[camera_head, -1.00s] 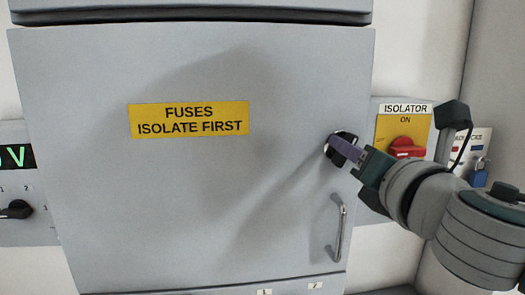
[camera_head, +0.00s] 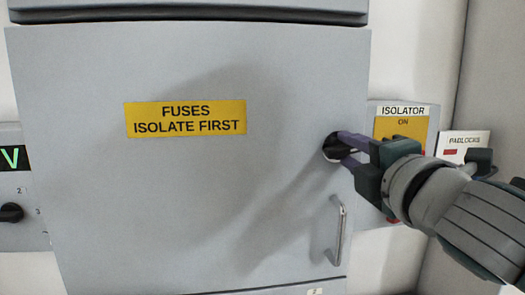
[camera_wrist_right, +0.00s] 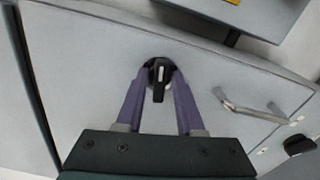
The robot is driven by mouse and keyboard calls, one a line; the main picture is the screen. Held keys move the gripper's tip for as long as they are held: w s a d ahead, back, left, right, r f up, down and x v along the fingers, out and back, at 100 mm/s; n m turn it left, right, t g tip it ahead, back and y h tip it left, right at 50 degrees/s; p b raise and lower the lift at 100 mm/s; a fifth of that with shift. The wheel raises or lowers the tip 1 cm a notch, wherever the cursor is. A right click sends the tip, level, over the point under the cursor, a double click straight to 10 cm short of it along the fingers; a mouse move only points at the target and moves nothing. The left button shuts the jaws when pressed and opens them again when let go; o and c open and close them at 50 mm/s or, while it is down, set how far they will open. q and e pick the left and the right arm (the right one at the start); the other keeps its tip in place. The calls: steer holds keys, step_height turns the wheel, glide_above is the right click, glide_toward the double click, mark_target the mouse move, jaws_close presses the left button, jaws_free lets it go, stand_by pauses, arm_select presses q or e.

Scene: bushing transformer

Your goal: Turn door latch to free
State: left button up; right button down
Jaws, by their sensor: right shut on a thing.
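The grey cabinet door (camera_head: 190,190) carries a yellow label reading "FUSES ISOLATE FIRST" (camera_head: 186,118). The black round door latch (camera_head: 331,148) is near the door's right edge. In the right wrist view the latch (camera_wrist_right: 159,78) has a knob with a pale line, between the two purple fingers. My right gripper (camera_head: 342,146) is at the latch, with its fingers around the knob and shut on it. It also shows in the right wrist view (camera_wrist_right: 159,82). The fingers partly hide the latch in the head view. My left gripper is out of view.
A metal door handle (camera_head: 336,230) is below the latch. To the right are the isolator panel marked "ON" (camera_head: 403,121), mostly hidden by my arm, and a padlocks sign (camera_head: 463,141). A black knob (camera_head: 11,212) and green display (camera_head: 12,157) are at the left.

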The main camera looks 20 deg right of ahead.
steer(key=shift+d+m, duration=0.1)
steer(key=shift+m, duration=1)
steer(key=c, duration=0.8)
jaws_free()
steer(key=b+v, duration=0.3)
steer(key=v, duration=0.7)
steer(key=shift+b, duration=0.35)
